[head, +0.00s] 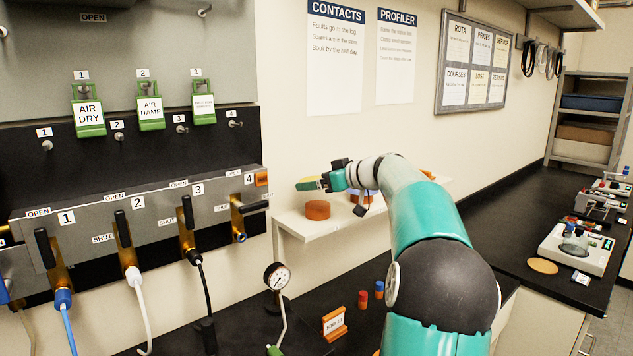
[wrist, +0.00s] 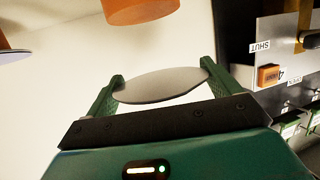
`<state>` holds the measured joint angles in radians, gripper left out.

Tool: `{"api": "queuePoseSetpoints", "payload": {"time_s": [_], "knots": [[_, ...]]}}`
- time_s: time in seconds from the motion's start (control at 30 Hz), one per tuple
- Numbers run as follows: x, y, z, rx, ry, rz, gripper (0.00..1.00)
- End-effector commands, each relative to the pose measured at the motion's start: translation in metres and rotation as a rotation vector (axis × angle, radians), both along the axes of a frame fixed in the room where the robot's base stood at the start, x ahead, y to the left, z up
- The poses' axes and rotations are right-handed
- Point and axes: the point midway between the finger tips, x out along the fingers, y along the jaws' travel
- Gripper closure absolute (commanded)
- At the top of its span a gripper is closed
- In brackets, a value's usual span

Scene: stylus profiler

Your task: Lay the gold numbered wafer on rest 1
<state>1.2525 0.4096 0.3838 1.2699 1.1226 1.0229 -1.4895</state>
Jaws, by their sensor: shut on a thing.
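My gripper (head: 312,184) is over the wall shelf's left end in the head view. In the wrist view my gripper (wrist: 160,88) is shut on a thin round wafer (wrist: 160,86), pinched by its rim between the green fingers. The face that shows there looks grey, and no number can be read. In the head view a small yellowish patch shows by the fingertips. A bare orange round rest (head: 318,210) stands below my gripper, apart from it; no number shows on it. An orange rest also appears in the wrist view (wrist: 140,10).
A second orange rest (head: 356,197) behind my gripper appears to carry a bluish disc. Another orange rest (head: 428,174) is farther along the white shelf (head: 345,222). The valve panel (head: 140,215) stands close on the left. A tan disc (head: 542,266) lies on the right bench.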

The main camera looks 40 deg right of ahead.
Motion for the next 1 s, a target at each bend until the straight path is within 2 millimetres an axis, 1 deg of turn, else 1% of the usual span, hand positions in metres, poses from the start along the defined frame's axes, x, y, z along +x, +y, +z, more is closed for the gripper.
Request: {"api": "queuePoseSetpoints", "payload": {"time_s": [0.03,0.3,0.5,0.67,1.0], "knots": [[0.0,0.0,-0.006,0.005,0.003,0.0,0.52],[0.001,0.0,-0.033,0.005,0.003,0.0,0.52],[0.002,0.0,-0.046,0.004,0.002,0.002,0.52],[0.003,0.001,-0.049,0.002,0.001,0.001,0.52],[0.003,0.001,-0.049,0.002,0.001,0.001,0.52]]}}
